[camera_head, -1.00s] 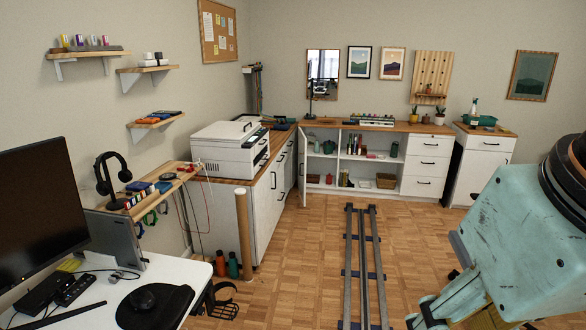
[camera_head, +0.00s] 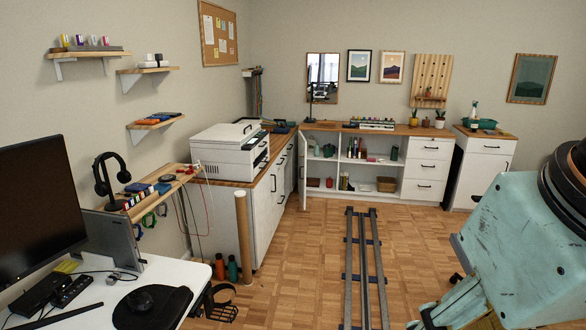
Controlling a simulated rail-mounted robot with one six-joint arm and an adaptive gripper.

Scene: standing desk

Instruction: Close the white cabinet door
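The white cabinet (camera_head: 403,175) stands against the far wall under a wooden counter. Its door (camera_head: 303,172) at the left end stands open, swung out toward me and seen nearly edge-on. Open shelves (camera_head: 358,167) inside hold bottles, a basket and small items. My teal arm (camera_head: 530,255) fills the lower right of the view, far from the door. My gripper's fingertips cannot be made out, so its state is hidden.
Floor rails (camera_head: 361,270) run from near me toward the cabinet. Bare parquet lies on both sides. A cardboard tube (camera_head: 244,235) and bottles stand at left beside the white desk (camera_head: 170,275). A printer (camera_head: 229,150) sits on the left counter.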

